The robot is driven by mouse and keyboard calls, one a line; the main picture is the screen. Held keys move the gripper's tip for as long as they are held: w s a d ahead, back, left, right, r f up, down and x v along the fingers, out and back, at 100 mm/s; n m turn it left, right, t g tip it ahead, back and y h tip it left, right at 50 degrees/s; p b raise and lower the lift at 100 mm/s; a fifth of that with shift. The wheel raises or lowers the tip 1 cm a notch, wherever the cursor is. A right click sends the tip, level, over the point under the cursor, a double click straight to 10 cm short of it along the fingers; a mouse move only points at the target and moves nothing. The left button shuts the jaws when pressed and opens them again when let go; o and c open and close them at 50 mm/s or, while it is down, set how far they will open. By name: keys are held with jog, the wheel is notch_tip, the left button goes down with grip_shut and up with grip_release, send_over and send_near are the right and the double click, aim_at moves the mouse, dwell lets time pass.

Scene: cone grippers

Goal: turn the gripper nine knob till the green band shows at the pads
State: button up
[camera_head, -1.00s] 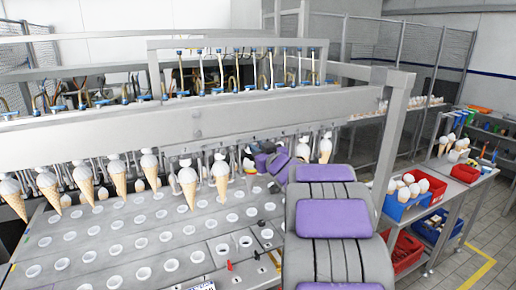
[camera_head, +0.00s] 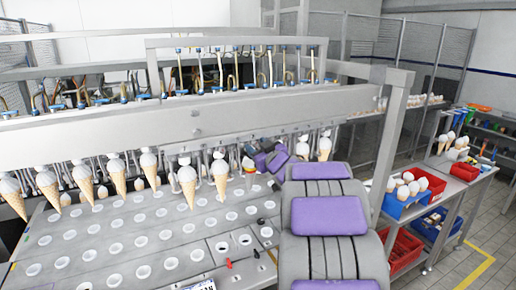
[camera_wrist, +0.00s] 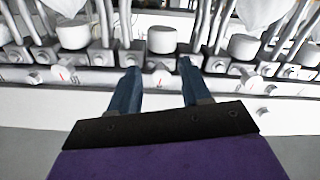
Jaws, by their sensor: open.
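My gripper (camera_head: 256,152) reaches the row of cone grippers under the long grey beam in the head view. In the wrist view its two dark blue fingers (camera_wrist: 158,82) are open, one on each side of a small pale knob (camera_wrist: 160,77) with a red mark. The knob sits on a white rail; I cannot tell whether the fingers touch it. Which number this knob bears is not legible. In the head view a small red and yellow patch (camera_head: 248,164) shows just left of my gripper. No green band can be made out at the pads.
Similar knobs (camera_wrist: 62,75) line the rail on both sides, with white cylinders above. Cones (camera_head: 187,186) hang from the row on the left, over a grey plate (camera_head: 75,262) with rows of holes. A blue crate (camera_head: 408,206) of cones stands on a side table at right.

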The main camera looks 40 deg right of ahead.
jog(key=p+v, duration=0.1)
jog(key=v, duration=1.6)
jog(key=shift+s, duration=0.15)
dwell(0.3)
jog(key=s+a+f+m+g+h+b, duration=0.1)
jog(key=s+a+f+m+g+b, duration=0.1)
jog(key=a+f+g, duration=0.45)
jog(key=s+a+f+m+g+h+b, duration=0.1)
jog(key=s+a+f+g+b, duration=0.2)
jog(key=f, duration=0.7)
jog(key=s+a+f+n+g+y+b, duration=0.1)
jog(key=s+a+f+g+y, duration=0.2)
jog(key=s+a, duration=0.7)
jog(key=s+a+f+n+g+y+b, duration=0.1)
jog(key=s+a+f+g+y, duration=0.2)
jog(key=s+a+f+g, duration=0.3)
jog(key=s+a+g, duration=0.1)
jog(key=s+a, duration=0.3)
jog(key=a, duration=0.3)
jog(key=shift+s+a+n, duration=0.2)
jog(key=shift+s+n, duration=0.1)
jog(key=shift+s, duration=0.05)
jog(key=shift+w+d, duration=0.1)
